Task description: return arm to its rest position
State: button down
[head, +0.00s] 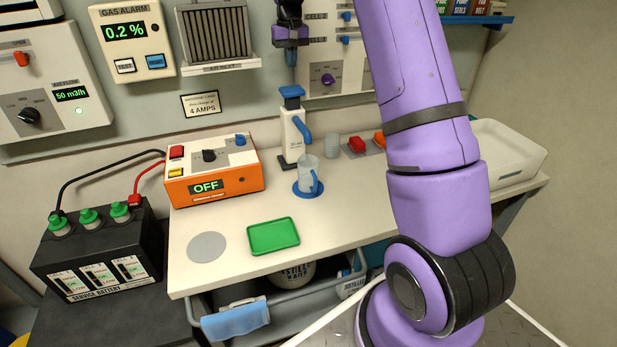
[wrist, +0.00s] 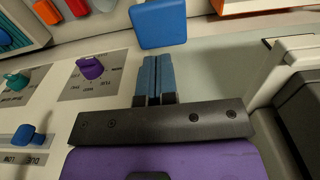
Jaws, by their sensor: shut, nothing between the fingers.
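My gripper (head: 291,60) hangs in front of the wall panel at the top middle of the head view, its blue fingers pointing down. In the wrist view the two blue fingers (wrist: 154,73) lie together, shut with nothing held. Below the fingertips stands a white dispenser with a blue top (head: 292,91); the blue top also shows just beyond the fingertips in the wrist view (wrist: 158,22). A gap shows between fingers and top. My purple arm reaches up the right side of the head view, and its upper bend is out of frame.
A control panel (head: 336,57) with a purple knob (wrist: 91,68) is close beside my gripper. A grey cup (head: 308,172) stands on a blue disc before the dispenser. The orange charger (head: 241,180), green tray (head: 273,236) and battery (head: 100,247) are left. The bench front (head: 335,222) is clear.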

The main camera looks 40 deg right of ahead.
jog(key=shift+r, duration=0.85)
jog(key=s+a+r+t, duration=0.1)
jog(key=s+a+r, duration=0.3)
jog(key=s, duration=0.3)
jog(key=s+a+r+n+t, duration=0.1)
jog(key=s+a+r, duration=0.3)
jog(key=s, duration=0.3)
jog(key=s+a+r+t, duration=0.1)
jog(key=s+a+r, duration=0.35)
jog(key=s, duration=0.25)
jog(key=s+a+f+n+t, duration=0.1)
jog(key=s+a+f, duration=0.1)
jog(key=s, duration=1)
jog(key=s+a+f+n+t, duration=0.1)
jog(key=s+a+f, duration=0.2)
jog(key=s, duration=0.9)
jog(key=shift+a+f, duration=0.2)
jog(key=shift+a, duration=0.25)
